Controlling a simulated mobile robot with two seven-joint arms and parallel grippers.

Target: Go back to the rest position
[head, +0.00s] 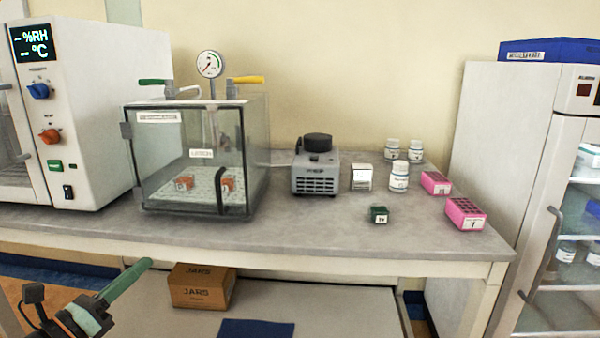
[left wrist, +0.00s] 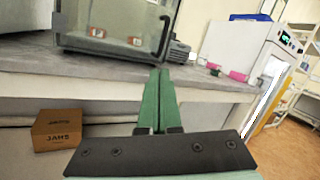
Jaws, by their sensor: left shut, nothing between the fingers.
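My left gripper (head: 140,270) has green fingers and shows at the lower left of the head view, in front of the bench's front edge and apart from it. In the left wrist view its two green fingers (left wrist: 158,80) lie together, shut and empty. My right gripper is not in view.
A JARS box (head: 202,286) stands on the lower shelf. A glass-door cabinet (head: 500,150) is right.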

